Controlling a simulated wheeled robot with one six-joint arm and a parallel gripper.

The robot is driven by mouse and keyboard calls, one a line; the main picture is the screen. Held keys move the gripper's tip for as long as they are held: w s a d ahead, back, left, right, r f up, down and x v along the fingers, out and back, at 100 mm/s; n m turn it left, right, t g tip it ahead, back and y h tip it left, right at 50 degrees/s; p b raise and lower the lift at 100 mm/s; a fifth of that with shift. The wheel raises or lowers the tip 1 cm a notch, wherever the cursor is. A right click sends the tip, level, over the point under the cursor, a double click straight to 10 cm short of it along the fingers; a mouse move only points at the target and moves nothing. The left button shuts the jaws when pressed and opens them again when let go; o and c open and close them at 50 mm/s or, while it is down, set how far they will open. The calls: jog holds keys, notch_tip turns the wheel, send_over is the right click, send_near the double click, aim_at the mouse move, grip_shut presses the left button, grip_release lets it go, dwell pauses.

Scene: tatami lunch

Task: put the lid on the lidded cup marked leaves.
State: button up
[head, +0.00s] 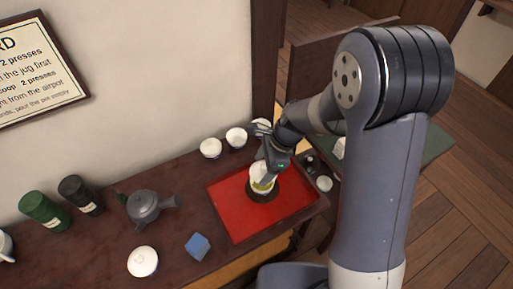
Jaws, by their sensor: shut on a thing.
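A white cup (261,172) with yellow-green showing on it is at a dark round saucer (263,197) on the red tray (235,222). My gripper (266,166) is at this cup and looks shut on it; the fingers hide part of it. Whether the cup touches the saucer is hard to tell. A white round piece (143,261) lies at the front left of the counter, possibly a lid or a lidded cup. I cannot make out a leaf mark on anything.
White cups (210,148) stand behind the tray. A grey teapot (144,206), a green canister (42,210), a black canister (79,194) and a blue block (198,246) stand left of it. Small items (324,183) sit right of the tray. The counter between teapot and tray is clear.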

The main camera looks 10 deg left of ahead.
jog(key=shift+w+a, duration=0.2)
jog(key=shift+w, duration=0.2)
notch_tip(320, 180, down, 4)
jog(key=b, duration=0.4)
jog(key=shift+s, duration=0.1)
jog(key=shift+f+b, duration=0.3)
jog(key=shift+f, duration=0.35)
jog(key=shift+f, duration=0.35)
dwell(1.6)
jog(key=o, duration=1.1)
jog(key=shift+r, duration=0.15)
jog(key=shift+r+p, duration=2.9)
